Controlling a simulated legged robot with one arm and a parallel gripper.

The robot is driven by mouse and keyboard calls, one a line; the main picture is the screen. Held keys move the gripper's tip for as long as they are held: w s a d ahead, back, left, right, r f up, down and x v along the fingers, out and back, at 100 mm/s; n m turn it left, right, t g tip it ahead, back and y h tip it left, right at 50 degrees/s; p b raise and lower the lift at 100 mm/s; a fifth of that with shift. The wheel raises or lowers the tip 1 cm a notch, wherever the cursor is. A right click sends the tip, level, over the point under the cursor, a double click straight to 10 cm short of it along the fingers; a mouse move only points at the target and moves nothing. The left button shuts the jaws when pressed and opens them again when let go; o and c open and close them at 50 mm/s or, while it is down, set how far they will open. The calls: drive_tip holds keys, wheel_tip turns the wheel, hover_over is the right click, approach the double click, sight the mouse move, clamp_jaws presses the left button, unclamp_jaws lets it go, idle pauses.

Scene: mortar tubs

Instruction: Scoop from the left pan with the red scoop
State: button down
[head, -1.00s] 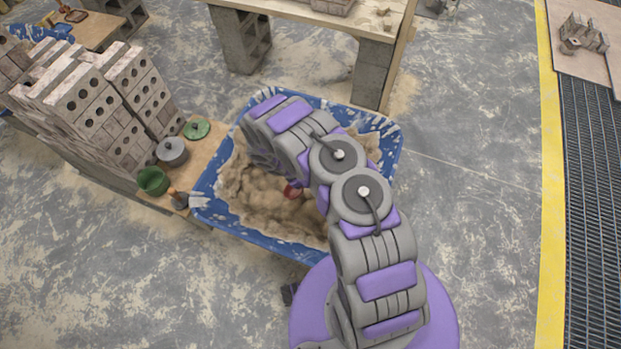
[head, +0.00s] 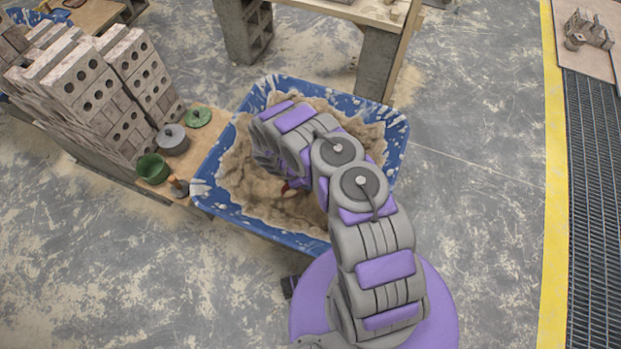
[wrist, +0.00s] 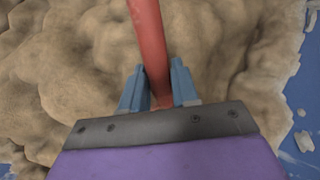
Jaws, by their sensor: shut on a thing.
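A blue tub (head: 222,207) full of lumpy tan mortar (head: 262,195) stands in the middle of the head view, partly covered by my arm. In the wrist view, my gripper (wrist: 158,88) is shut on the red handle of the scoop (wrist: 147,40), its blue fingers on either side of it. The mortar (wrist: 60,60) fills most of the wrist view below the handle. The scoop's bowl is out of sight in the wrist view. In the head view only a small red part of the scoop (head: 287,187) shows beside my arm, over the mortar.
A low wooden board left of the tub carries stacked bricks (head: 90,85), a green bucket (head: 153,168), a grey pot (head: 173,140) and a green lid (head: 198,118). A block-legged table (head: 372,60) stands behind the tub. The floor at right is clear up to a yellow line (head: 556,200).

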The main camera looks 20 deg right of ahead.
sight(290, 190)
drive_tip(key=shift+a+f, duration=0.25)
drive_tip(key=shift+f, duration=0.55)
drive_tip(key=shift+w+a+f, duration=0.1)
drive_tip(key=shift+a+f, duration=0.05)
drive_tip(key=shift+y, duration=0.5)
drive_tip(key=shift+w+a+f, duration=0.1)
drive_tip(key=shift+w+a, duration=0.05)
drive_tip(key=shift+a, duration=0.9)
drive_tip(key=shift+w+a+f, duration=0.1)
drive_tip(key=shift+w+a, duration=0.05)
drive_tip(key=shift+a, duration=0.85)
drive_tip(key=shift+w+a, duration=0.15)
drive_tip(key=shift+a, duration=0.9)
drive_tip(key=r+y+p, duration=0.1)
drive_tip(key=p, duration=0.2)
drive_tip(key=shift+r+y, duration=0.15)
drive_tip(key=shift+y, duration=0.15)
drive_tip(key=y+p, duration=0.1)
drive_tip(key=p, duration=0.2)
drive_tip(key=shift+a+r+t+y+p, duration=0.3)
drive_tip(key=shift+a+r+p, duration=0.05)
drive_tip(key=shift+a+p, duration=0.05)
drive_tip(key=shift+r+p, duration=0.1)
drive_tip(key=shift+p, duration=0.3)
drive_tip(key=p, duration=0.1)
drive_tip(key=y+p, duration=0.1)
drive_tip(key=p, duration=0.1)
drive_tip(key=shift+r, duration=0.25)
